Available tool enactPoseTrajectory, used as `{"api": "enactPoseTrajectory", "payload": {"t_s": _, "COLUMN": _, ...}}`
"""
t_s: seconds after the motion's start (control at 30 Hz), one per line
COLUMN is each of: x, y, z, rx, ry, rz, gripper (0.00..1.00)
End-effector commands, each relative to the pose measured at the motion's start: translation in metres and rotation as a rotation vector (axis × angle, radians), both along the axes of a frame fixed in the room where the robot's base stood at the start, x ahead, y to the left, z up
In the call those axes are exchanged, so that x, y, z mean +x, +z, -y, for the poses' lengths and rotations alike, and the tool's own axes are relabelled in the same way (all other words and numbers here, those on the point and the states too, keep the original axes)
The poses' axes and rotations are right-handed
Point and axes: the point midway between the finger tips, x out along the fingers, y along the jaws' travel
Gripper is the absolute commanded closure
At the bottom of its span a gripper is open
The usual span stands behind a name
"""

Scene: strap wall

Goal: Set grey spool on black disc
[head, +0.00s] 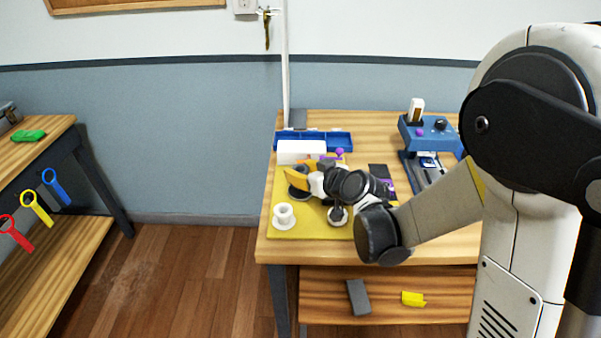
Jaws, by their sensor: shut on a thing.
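My gripper (302,177), with orange fingers, is low over the yellow mat (254,250) on the workbench. It is shut on a dark grey round piece (298,191), which looks like the grey spool. The piece is small and partly hidden by the fingers, and I cannot tell whether it touches what is below it. I cannot make out the black disc apart from this dark piece. A white spool (284,217) stands upright on the mat, in front and to the left of my gripper. Another pale round piece (338,221) sits partly hidden under my wrist.
A white box (299,150) and a blue tray (289,137) lie behind my gripper. A blue machine (431,133) stands at the back right. The lower shelf (320,300) holds a grey block and a yellow piece. Floor to the left is free.

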Motion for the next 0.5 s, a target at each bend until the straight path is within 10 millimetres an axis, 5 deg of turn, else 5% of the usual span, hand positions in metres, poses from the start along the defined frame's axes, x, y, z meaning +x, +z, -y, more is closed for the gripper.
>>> {"api": "enactPoseTrajectory", "payload": {"t_s": 0.5, "x": 0.000, "y": -0.012, "z": 0.000, "rx": 0.000, "ry": 0.000, "rz": 0.000, "gripper": 0.90}}
